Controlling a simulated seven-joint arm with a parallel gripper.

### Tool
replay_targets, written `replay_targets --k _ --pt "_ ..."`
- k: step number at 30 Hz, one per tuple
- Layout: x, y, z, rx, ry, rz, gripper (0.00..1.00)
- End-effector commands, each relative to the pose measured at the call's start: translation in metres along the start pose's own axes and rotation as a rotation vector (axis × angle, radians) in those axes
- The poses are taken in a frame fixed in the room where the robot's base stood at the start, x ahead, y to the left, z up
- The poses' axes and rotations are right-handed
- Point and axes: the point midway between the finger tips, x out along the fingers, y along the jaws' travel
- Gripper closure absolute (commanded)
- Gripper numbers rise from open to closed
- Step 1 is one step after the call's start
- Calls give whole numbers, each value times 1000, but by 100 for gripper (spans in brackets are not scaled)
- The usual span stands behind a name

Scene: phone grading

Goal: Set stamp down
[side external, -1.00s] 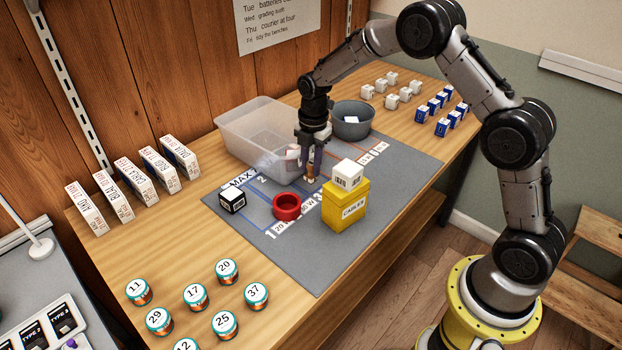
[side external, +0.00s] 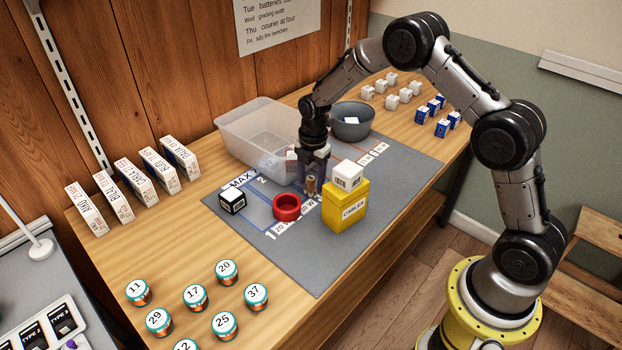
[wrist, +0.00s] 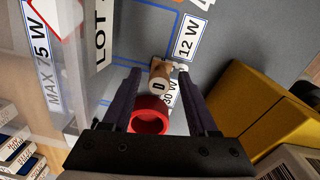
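In the side view the stamp (side external: 311,186) shows just under my gripper (side external: 312,184), left of the yellow box. In the wrist view my gripper (wrist: 158,72) has its two fingers on either side of the stamp, with a visible gap on both sides, so it looks open. The lower part of the stamp is partly hidden by its handle.
A red ring-shaped cup (side external: 287,207) stands close by at the left. The yellow cables box (side external: 346,208), with a white box (side external: 347,174) on top, is close at the right. A clear bin (side external: 262,135) and a grey bowl (side external: 352,122) stand behind.

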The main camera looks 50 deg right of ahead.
Motion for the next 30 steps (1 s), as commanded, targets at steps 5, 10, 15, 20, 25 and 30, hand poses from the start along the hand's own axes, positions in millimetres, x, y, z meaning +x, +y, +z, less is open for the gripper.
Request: replay_targets --k 5,10,15,20,25,30 --pt "0 0 0 0 0 0 41" --pt "-11 1 0 0 -1 2 41" --pt "-41 1 0 0 -1 6 41" --pt "-75 1 0 0 -1 5 41" --pt "-104 1 0 0 -1 4 41" --pt "-119 0 0 0 0 1 41"
